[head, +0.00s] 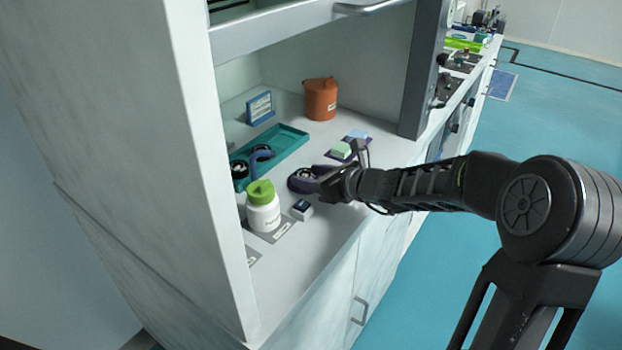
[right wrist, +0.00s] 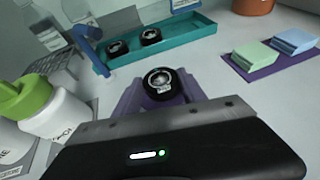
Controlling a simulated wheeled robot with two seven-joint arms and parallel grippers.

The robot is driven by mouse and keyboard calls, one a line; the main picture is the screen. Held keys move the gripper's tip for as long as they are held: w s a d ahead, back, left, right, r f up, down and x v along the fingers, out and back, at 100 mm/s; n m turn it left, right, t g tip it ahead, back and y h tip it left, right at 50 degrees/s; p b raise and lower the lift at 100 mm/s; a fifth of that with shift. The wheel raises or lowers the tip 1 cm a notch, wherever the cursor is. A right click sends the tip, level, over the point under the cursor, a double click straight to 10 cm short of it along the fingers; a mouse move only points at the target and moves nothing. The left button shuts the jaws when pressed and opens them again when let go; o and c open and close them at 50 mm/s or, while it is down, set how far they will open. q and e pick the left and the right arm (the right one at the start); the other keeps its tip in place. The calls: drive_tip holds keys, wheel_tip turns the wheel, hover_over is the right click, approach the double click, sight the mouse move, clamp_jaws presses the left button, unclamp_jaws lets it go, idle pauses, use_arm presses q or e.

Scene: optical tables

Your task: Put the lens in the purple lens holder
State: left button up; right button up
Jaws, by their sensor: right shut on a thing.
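The purple lens holder (right wrist: 196,88) lies on the worktop straight ahead of my right gripper in the right wrist view. In the head view it shows (head: 320,169) partly behind the gripper. A round black lens (right wrist: 163,84) with a white label is at the jaws, over the holder. My right gripper (head: 323,186) is shut on this lens. Whether the lens touches or rests in the holder cannot be told. Two more black lenses, one left (right wrist: 117,48) and one right (right wrist: 151,36), lie in the teal tray (right wrist: 205,31). My left gripper is not in view.
A blue curved stand (right wrist: 88,40) is beside the tray. Green (right wrist: 254,53) and blue (right wrist: 293,41) blocks sit on a purple mat. An orange pot (head: 320,99) stands behind.

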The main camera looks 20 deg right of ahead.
drive_tip(key=shift+r, duration=0.1)
drive_tip(key=shift+f, duration=0.2)
drive_tip(key=o, duration=1.4)
drive_tip(key=shift+r, duration=0.1)
drive_tip(key=shift+r, duration=0.1)
drive_tip(key=shift+s+d+r, duration=0.1)
drive_tip(key=shift+s, duration=0.1)
drive_tip(key=p+v, duration=0.2)
drive_tip(key=v, duration=0.8)
drive_tip(key=shift+s, duration=0.15)
drive_tip(key=shift+s+d+r, duration=0.2)
drive_tip(key=shift+s, duration=0.4)
